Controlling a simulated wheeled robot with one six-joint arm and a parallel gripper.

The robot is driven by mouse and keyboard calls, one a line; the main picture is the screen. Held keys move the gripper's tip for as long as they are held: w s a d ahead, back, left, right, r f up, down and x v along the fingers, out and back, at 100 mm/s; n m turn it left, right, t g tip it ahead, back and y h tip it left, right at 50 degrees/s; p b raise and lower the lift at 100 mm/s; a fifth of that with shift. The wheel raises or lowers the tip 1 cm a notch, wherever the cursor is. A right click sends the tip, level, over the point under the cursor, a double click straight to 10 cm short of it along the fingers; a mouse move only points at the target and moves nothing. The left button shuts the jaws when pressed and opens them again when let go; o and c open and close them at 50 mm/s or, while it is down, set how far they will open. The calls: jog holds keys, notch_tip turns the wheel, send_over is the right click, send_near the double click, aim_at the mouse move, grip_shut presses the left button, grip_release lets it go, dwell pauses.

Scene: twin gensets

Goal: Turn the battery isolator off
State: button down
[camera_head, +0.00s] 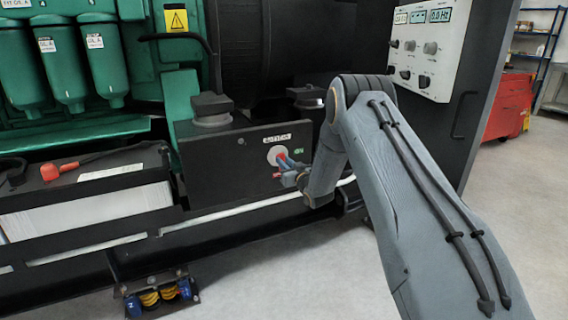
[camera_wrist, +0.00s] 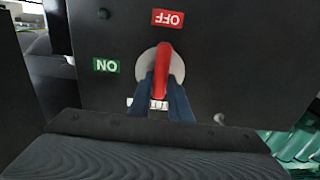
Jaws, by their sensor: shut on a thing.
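The battery isolator is a red handle (camera_wrist: 162,62) on a pale round disc (camera_wrist: 177,66), set in a dark panel (camera_head: 215,160). In the wrist view the handle runs nearly upright, one end toward the red OFF label (camera_wrist: 168,18). The green ON label (camera_wrist: 106,65) lies to its left; it also shows right of the disc in the head view (camera_head: 299,151). My gripper (camera_wrist: 161,90) is shut on the handle, with a blue-grey finger on each side. In the head view my gripper (camera_head: 287,171) partly hides the handle (camera_head: 282,158).
A battery with a red terminal cap (camera_head: 50,172) sits left of the panel. Black round mounts (camera_head: 211,108) stand above the panel. A control panel with knobs (camera_head: 428,48) stands at upper right. Open floor (camera_head: 520,200) lies to the right.

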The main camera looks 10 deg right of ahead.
jog(key=c, duration=1.6)
grip_release()
jog(key=shift+c, duration=0.2)
jog(key=v, duration=0.8)
jog(key=shift+p, duration=0.45)
